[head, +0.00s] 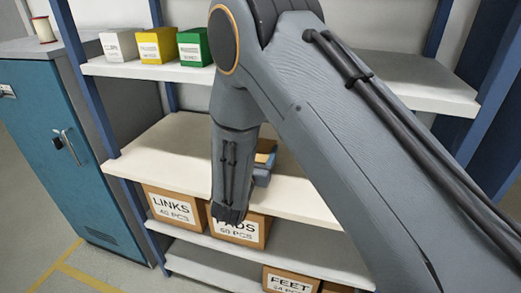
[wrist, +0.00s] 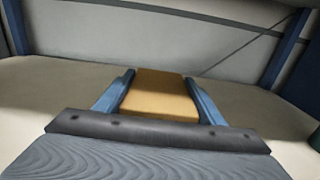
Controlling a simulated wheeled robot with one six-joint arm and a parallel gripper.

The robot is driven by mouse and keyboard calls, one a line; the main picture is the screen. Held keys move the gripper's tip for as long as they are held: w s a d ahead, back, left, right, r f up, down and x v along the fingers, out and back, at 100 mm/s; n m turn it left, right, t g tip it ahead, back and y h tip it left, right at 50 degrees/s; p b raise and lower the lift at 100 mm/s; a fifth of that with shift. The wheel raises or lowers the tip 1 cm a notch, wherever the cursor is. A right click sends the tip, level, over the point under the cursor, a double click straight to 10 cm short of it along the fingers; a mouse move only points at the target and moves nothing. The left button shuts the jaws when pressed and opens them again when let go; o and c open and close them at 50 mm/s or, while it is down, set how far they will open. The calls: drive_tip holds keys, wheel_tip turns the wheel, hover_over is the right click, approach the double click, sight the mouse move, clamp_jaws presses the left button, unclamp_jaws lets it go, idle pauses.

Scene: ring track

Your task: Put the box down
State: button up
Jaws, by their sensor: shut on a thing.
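My gripper (wrist: 159,96) is shut on a tan cardboard-coloured box (wrist: 160,92), with one blue finger on each side of it in the wrist view. In the head view the box (head: 265,148) shows only partly behind my arm, over the middle shelf (head: 170,140). My gripper (head: 262,172) is also mostly hidden there by my arm. The box is low over the pale shelf board. I cannot tell whether it touches the board.
Small white, yellow and green boxes (head: 195,47) stand on the upper shelf. Cartons labelled LINKS (head: 172,206), PADS (head: 240,228) and FEET (head: 290,279) sit below. Blue uprights (head: 85,80) bound the rack. A teal cabinet (head: 70,150) stands left. The middle shelf's left part is clear.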

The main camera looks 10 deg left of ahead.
drive_tip(key=o, duration=0.9)
drive_tip(key=shift+f, duration=0.2)
drive_tip(key=o, duration=0.5)
drive_tip(key=shift+r, duration=0.25)
drive_tip(key=s+b, duration=0.1)
drive_tip(key=s, duration=0.3)
drive_tip(key=s+b, duration=0.1)
drive_tip(key=s, duration=0.3)
drive_tip(key=s+a+b, duration=0.1)
drive_tip(key=s, duration=0.3)
drive_tip(key=shift+f, duration=0.1)
